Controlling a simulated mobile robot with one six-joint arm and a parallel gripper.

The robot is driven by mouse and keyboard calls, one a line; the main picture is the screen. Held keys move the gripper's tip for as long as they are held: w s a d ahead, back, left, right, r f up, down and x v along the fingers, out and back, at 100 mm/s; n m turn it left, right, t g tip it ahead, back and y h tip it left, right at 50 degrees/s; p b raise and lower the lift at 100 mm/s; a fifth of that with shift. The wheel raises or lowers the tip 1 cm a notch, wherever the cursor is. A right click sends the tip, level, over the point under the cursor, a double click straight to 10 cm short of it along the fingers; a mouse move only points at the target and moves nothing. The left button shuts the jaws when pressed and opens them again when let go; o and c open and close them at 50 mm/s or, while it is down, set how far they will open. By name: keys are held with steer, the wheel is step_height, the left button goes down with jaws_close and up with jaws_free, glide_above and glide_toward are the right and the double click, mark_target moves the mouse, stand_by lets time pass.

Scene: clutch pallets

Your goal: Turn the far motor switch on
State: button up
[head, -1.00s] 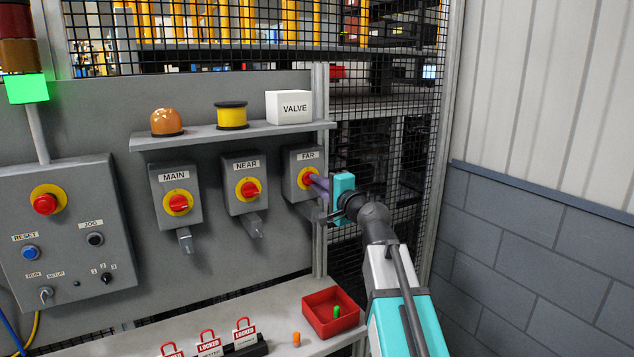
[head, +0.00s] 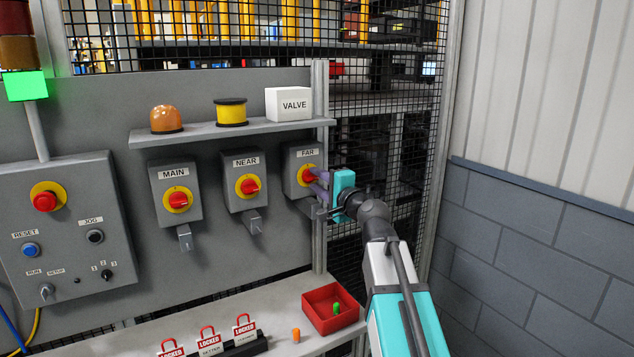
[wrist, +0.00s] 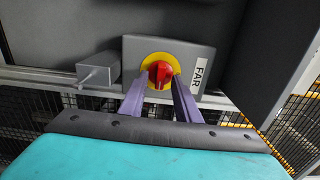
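The far motor switch is a grey box (head: 301,160) labelled FAR, at the right end of the row under the shelf. Its red knob (wrist: 160,74) sits on a yellow disc (wrist: 147,60) and shows clearly in the wrist view; the handle runs roughly up and down in that picture. In the head view the knob is partly behind my fingers. My gripper (head: 315,182) is in front of this switch. Its two purple fingers, also in the wrist view (wrist: 159,86), are apart, one on each side of the knob. I see a small gap between fingers and knob.
The NEAR switch (head: 244,162) and MAIN switch (head: 173,178) stand to the left. A shelf (head: 228,131) runs above them. A red tray (head: 318,312) and red padlocks are on the ledge below. Mesh fencing and a wall (head: 520,240) are on the right.

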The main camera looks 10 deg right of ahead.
steer(key=shift+s, duration=0.15)
steer(key=b+v, duration=0.8)
steer(key=v, duration=0.5)
steer(key=shift+s+b, duration=0.2)
steer(key=shift+b, duration=0.2)
steer(key=shift+d, duration=0.15)
stand_by(0.6)
